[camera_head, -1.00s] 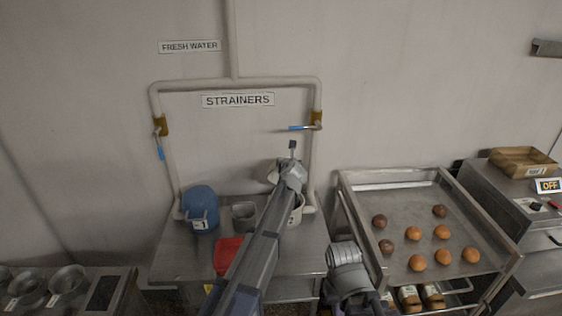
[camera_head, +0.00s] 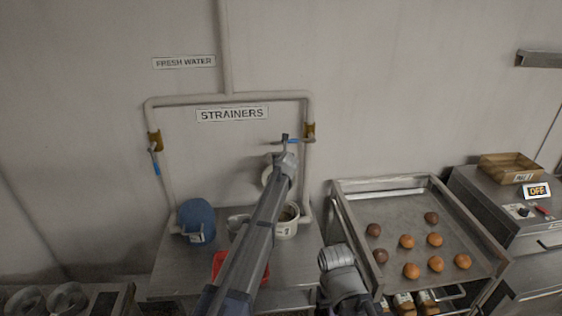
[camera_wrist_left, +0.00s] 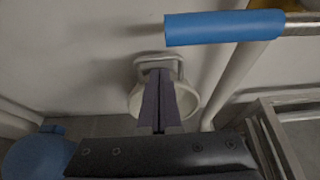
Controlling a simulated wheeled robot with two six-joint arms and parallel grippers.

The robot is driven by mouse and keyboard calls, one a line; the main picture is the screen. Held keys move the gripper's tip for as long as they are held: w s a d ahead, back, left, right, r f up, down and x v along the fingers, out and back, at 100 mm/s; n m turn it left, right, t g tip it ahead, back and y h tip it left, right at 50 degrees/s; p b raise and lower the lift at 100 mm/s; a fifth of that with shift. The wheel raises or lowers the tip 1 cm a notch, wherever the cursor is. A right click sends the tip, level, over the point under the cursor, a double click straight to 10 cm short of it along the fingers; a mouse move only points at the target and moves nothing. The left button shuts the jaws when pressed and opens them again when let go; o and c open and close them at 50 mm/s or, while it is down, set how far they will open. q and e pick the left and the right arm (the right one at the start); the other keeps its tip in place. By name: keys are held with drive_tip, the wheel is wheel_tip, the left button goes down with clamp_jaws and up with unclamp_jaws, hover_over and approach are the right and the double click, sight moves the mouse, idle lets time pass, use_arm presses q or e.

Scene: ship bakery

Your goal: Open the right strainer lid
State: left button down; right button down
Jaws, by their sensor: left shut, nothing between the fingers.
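The right strainer (camera_head: 286,231) is a pale pot at the right of the steel bench. Its mouth is partly uncovered, showing a dark inside. Its pale lid (camera_head: 267,177) stands raised behind the pot, partly hidden by my left arm. In the left wrist view the lid (camera_wrist_left: 190,98) shows as a round pale shape with a loop handle (camera_wrist_left: 175,62) at the top. My left gripper (camera_head: 285,139) is shut and empty; its fingers (camera_wrist_left: 160,88) overlap the lid in the wrist view. I cannot tell whether they touch it. My right gripper is not in view.
A blue-handled valve (camera_head: 290,141) lies close to my left gripper and shows large in the wrist view (camera_wrist_left: 222,28). The left strainer with its blue lid (camera_head: 196,214) and a red container (camera_head: 222,263) are on the bench. A bun tray (camera_head: 395,200) stands at right.

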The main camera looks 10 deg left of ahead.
use_arm(q)
drive_tip(key=shift+w+a+r, duration=0.1)
drive_tip(key=shift+w+a, duration=0.05)
drive_tip(key=shift+w, duration=0.3)
idle(0.3)
drive_tip(key=p+v, duration=0.4)
drive_tip(key=v, duration=0.4)
drive_tip(key=s+d+f+n+g+b, duration=0.3)
drive_tip(key=s+f+n, duration=0.6)
drive_tip(key=s, duration=0.7)
drive_tip(key=s+d+f+n+g+h+b, duration=0.1)
drive_tip(key=s+d+f+n+g+b, duration=0.2)
drive_tip(key=s, duration=1.4)
drive_tip(key=s+d+f+n+g+h+b, duration=0.1)
drive_tip(key=s+d+f+n+g+b, duration=0.2)
drive_tip(key=s+f+n, duration=1.2)
drive_tip(key=s+n+g+b, duration=0.1)
drive_tip(key=n+g+b, duration=0.1)
drive_tip(key=b, duration=0.4)
drive_tip(key=shift+s+d+f+g+b, duration=0.2)
drive_tip(key=shift+d+f+g+b, duration=0.15)
drive_tip(key=shift+g, duration=0.45)
